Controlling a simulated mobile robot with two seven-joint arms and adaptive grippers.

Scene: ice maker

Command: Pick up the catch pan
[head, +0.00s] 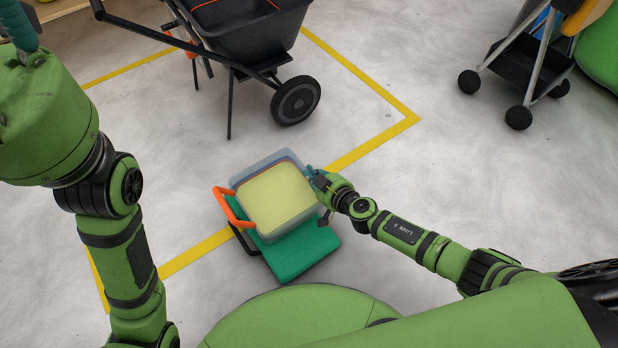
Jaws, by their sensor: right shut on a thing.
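The catch pan seems to be the translucent grey-blue tub (262,165) in the middle of the head view, with a flat pale yellow surface (277,195) inside its walls. It sits over, or just above, a green slab (302,254); I cannot tell if they touch. My right gripper (318,188) is at the tub's right side, shut on its rim; its fingers are small and partly hidden. My left arm stands at the left of the view, and its gripper is not in the picture.
An orange handle (228,208) stands at the tub's left side. A black wheelbarrow (250,30) is behind, and a wheeled cart (525,70) is at the upper right. Yellow floor lines (375,145) run past the tub. Grey floor on both sides is clear.

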